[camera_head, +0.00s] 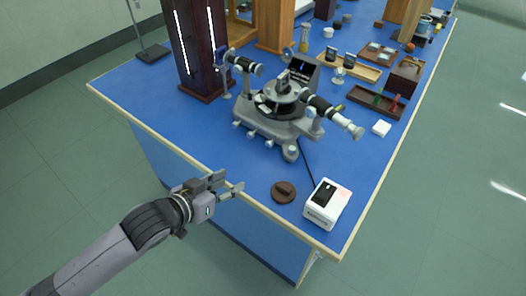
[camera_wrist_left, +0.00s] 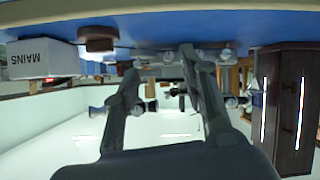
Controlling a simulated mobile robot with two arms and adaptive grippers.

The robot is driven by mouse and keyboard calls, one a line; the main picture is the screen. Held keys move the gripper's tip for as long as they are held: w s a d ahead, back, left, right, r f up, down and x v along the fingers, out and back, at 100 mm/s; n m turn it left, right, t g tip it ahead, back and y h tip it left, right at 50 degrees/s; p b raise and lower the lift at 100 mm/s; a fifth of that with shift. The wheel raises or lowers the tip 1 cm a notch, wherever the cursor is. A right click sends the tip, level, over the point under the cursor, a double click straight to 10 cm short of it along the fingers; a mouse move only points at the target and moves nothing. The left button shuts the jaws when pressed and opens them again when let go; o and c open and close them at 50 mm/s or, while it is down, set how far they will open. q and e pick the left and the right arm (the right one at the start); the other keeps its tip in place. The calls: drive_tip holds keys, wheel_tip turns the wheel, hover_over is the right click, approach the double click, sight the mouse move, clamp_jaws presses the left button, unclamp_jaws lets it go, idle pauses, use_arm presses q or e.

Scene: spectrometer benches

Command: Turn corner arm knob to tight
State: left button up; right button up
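A grey spectrometer (camera_head: 275,110) stands on the blue bench, with a collimator tube at the left and a telescope tube (camera_head: 330,115) at the right. Several small pale knobs (camera_head: 252,134) line the front of its base, and a larger one (camera_head: 290,152) sits at the near corner. I cannot tell which is the corner arm knob. My left gripper (camera_head: 227,184) is open and empty by the bench's front edge, apart from the spectrometer. In the left wrist view the two fingers (camera_wrist_left: 158,62) are spread, with upside-down knobs beyond them. My right gripper is not in view.
A white mains box (camera_head: 325,205) and a brown round piece (camera_head: 283,191) sit near the front corner. A dark cabinet with lit slits (camera_head: 197,50) stands at the left. Bare blue bench (camera_head: 195,125) lies left of the spectrometer; trays crowd the back right.

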use_arm(q)
drive_tip(key=w+a+r+h, duration=0.1)
drive_tip(key=w+r+h, duration=0.1)
drive_tip(key=w, duration=0.1)
approach(268, 144)
drive_tip(key=x, duration=0.8)
drive_tip(key=shift+w+f+p, duration=0.1)
drive_tip(key=shift+f+p, duration=0.1)
drive_tip(key=shift+p, duration=0.15)
drive_tip(key=shift+c, duration=0.3)
clamp_jaws()
